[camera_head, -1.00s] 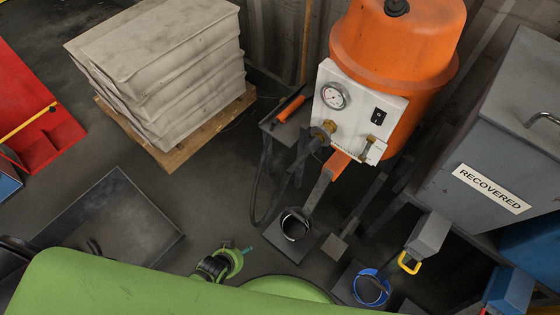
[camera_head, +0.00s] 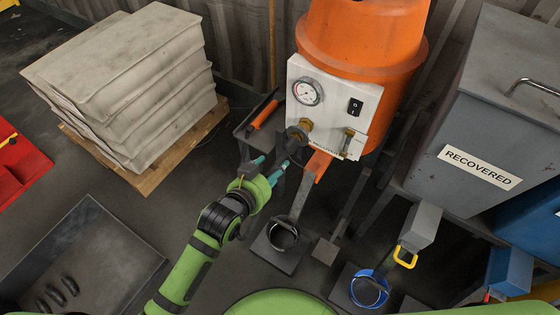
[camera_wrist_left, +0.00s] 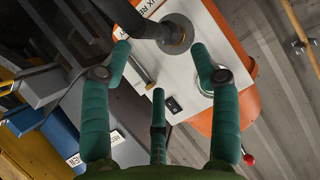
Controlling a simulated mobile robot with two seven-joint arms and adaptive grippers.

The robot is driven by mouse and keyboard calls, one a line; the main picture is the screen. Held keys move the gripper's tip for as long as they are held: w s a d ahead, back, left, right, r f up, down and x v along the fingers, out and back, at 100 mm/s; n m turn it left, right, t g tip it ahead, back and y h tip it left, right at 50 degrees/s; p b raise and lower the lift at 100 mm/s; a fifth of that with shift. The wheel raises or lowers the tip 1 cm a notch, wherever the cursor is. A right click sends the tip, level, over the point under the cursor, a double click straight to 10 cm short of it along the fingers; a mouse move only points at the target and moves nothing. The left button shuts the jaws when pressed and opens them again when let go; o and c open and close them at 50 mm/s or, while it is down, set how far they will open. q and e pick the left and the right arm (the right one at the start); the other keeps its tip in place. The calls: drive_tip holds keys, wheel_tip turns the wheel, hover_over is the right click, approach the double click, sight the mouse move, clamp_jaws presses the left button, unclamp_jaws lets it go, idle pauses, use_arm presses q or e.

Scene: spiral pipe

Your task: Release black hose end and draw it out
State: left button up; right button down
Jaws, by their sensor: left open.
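In the head view, my arm and gripper hide most of the hose. My left gripper (camera_head: 271,164) has teal fingers spread apart just below and left of the fitting. In the left wrist view, its open fingers (camera_wrist_left: 161,48) sit on either side of the hose end and fitting in the picture; I see no clear contact.
The grey RECOVERED box (camera_head: 500,120) is at right. Stacked sacks (camera_head: 130,75) on a pallet and a dark tray (camera_head: 80,255) are at left.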

sight(283, 160)
use_arm(q)
drive_tip(key=b+x, duration=0.1)
drive_tip(key=x, duration=0.6)
drive_tip(key=shift+w+d+f, duration=0.15)
drive_tip(key=shift+w, duration=0.2)
use_arm(e)
drive_tip(key=shift+t, duration=0.7)
drive_tip(key=w, duration=0.5)
drive_tip(key=shift+w+a+f, duration=0.35)
drive_tip(key=shift+w, duration=0.05)
drive_tip(key=shift+s, duration=0.1)
use_arm(q)
clamp_jaws()
drive_tip(key=shift+s, duration=0.1)
use_arm(e)
drive_tip(key=shift+s+d, duration=0.45)
drive_tip(key=shift+s, duration=0.05)
use_arm(q)
drive_tip(key=shift+s, duration=0.1)
use_arm(e)
drive_tip(key=shift+r, duration=0.1)
